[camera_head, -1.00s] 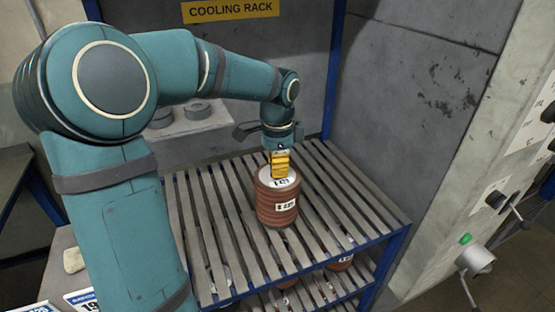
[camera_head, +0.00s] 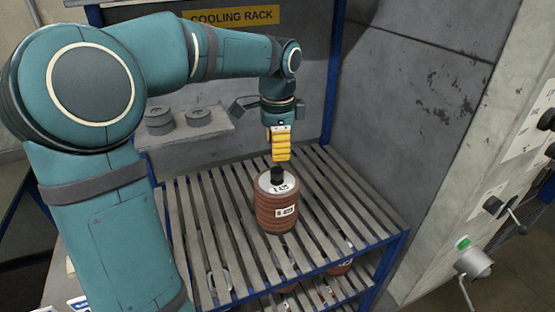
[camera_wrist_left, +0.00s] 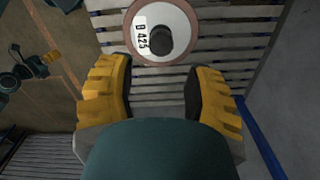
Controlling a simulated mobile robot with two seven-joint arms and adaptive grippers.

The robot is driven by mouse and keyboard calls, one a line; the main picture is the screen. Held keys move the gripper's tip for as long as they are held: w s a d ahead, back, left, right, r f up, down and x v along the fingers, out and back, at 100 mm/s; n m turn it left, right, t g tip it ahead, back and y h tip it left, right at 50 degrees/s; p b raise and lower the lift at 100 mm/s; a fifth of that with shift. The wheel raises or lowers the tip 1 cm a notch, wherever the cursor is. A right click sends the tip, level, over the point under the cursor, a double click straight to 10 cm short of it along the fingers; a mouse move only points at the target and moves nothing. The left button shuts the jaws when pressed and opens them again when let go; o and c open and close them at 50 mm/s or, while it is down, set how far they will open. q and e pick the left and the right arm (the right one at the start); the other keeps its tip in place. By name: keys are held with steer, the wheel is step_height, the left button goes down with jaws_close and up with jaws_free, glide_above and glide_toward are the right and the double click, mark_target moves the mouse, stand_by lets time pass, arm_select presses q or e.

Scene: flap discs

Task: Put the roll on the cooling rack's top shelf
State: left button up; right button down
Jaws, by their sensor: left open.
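The roll (camera_head: 275,208) is a reddish-brown ribbed stack with a pale top, a black knob and a white label. It stands upright on the slatted top shelf (camera_head: 330,215) of the cooling rack. My left gripper (camera_head: 281,158), with yellow fingers, is just above the knob and apart from it. In the left wrist view the gripper (camera_wrist_left: 160,95) is open and empty, with the roll's top (camera_wrist_left: 178,18) and its label reading B 425 beyond the fingertips. My right gripper is not in view.
A yellow COOLING RACK sign (camera_head: 232,17) is on the rack's back. Grey discs (camera_head: 160,121) sit on a ledge behind. More rolls (camera_head: 340,267) are on the shelf below. A concrete wall (camera_head: 420,90) and a panel with handles (camera_head: 495,207) stand at the right.

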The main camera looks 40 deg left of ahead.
arm_select(q)
steer(key=shift+r+p, duration=0.35)
steer(key=shift+r, duration=2.05)
steer(key=shift+f, duration=0.1)
